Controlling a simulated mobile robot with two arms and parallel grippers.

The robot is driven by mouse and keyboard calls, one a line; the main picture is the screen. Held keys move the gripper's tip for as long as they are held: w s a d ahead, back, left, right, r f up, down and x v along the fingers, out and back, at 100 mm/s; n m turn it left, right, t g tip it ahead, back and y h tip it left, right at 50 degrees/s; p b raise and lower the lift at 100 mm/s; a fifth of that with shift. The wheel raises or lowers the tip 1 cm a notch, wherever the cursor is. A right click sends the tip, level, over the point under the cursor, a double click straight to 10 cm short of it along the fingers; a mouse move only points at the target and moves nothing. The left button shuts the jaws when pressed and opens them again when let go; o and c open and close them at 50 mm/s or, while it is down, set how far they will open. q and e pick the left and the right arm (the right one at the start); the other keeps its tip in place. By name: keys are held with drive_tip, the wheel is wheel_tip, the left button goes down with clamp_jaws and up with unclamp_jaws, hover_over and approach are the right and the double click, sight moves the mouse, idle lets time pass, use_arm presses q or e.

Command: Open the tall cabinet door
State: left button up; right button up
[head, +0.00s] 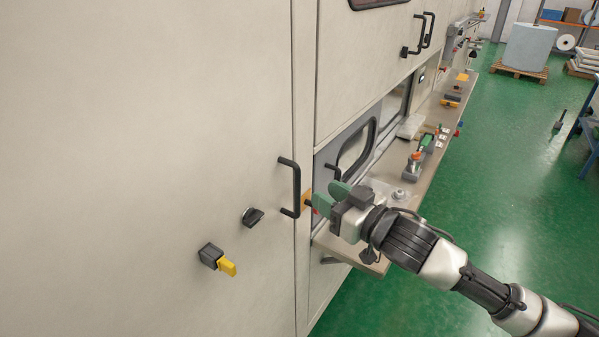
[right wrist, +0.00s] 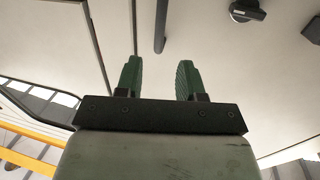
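The tall cabinet door (head: 150,130) is a large beige panel filling the left of the head view, and it looks closed. Its black vertical bar handle (head: 297,185) is near the door's right edge. My right gripper (head: 323,196) is open, with its green fingers just right of the handle and nothing between them. In the right wrist view, the fingers (right wrist: 158,66) are apart and the handle (right wrist: 160,25) stands ahead, in line with the gap and not between the fingers. My left gripper is not in view.
A black knob (head: 252,216) and a yellow-levered switch (head: 218,260) sit on the door left of the handle. A work ledge (head: 425,125) with clamps and fittings runs along the machine beyond my right gripper. Green floor (head: 480,220) is open to the right.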

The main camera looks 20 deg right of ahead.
sight(300, 179)
drive_tip(key=p+x, duration=0.2)
drive_tip(key=x, duration=0.5)
drive_tip(key=shift+w+a+r, duration=0.1)
drive_tip(key=shift+w, duration=0.3)
drive_tip(key=shift+w+a+p, duration=0.25)
drive_tip(key=shift+w+p, duration=0.1)
drive_tip(key=shift+w, duration=0.1)
clamp_jaws()
